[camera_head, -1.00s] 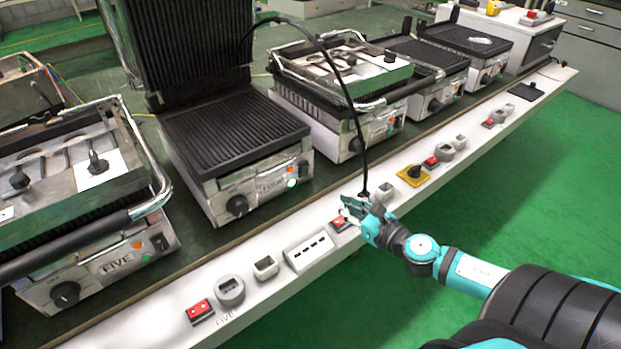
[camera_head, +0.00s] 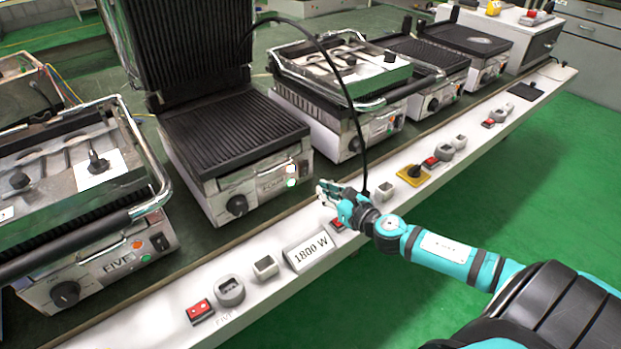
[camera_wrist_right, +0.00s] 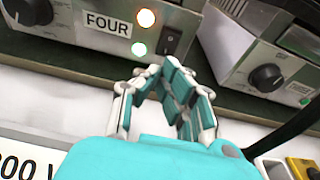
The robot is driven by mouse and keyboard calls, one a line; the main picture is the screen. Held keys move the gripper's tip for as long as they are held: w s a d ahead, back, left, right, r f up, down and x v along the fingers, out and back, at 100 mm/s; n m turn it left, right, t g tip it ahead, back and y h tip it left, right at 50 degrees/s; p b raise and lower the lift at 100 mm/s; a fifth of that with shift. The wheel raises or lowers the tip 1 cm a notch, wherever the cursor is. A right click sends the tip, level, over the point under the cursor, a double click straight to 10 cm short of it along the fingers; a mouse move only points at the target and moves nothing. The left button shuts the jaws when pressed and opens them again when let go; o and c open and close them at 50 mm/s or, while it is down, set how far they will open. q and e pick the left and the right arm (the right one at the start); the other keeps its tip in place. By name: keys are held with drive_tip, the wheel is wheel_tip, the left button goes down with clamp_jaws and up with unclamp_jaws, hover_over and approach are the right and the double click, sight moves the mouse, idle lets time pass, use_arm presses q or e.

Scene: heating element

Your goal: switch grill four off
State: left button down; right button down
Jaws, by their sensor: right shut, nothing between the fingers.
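Grill four (camera_head: 235,140) stands mid-left in the head view with its ribbed lid raised. Its front panel has a FOUR label (camera_wrist_right: 107,22), a dark knob (camera_head: 236,205), a black rocker switch (camera_wrist_right: 172,40), a glowing orange light (camera_wrist_right: 146,18) and a glowing green light (camera_wrist_right: 138,49). My right gripper (camera_head: 325,188) is shut and empty, just in front of the panel's lower right. In the right wrist view the gripper (camera_wrist_right: 162,72) points at the panel, its tips just below the rocker switch and apart from it as far as I can tell. My left gripper is not in view.
A display (camera_head: 311,250) on the white ledge (camera_head: 270,300) reads 1800 W. A red switch (camera_head: 338,224) sits below my right gripper. A black cable (camera_head: 362,140) hangs close behind it. Grill five (camera_head: 70,200) is at left; another grill (camera_head: 345,90) stands right.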

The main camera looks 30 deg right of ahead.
sight(303, 173)
drive_tip(key=x, duration=0.3)
drive_tip(key=r+x, duration=0.1)
drive_tip(key=x, duration=0.1)
drive_tip(key=shift+w, duration=0.65)
drive_tip(key=shift+w+r+p, duration=0.15)
drive_tip(key=shift+p, duration=0.3)
drive_tip(key=shift+w, duration=0.1)
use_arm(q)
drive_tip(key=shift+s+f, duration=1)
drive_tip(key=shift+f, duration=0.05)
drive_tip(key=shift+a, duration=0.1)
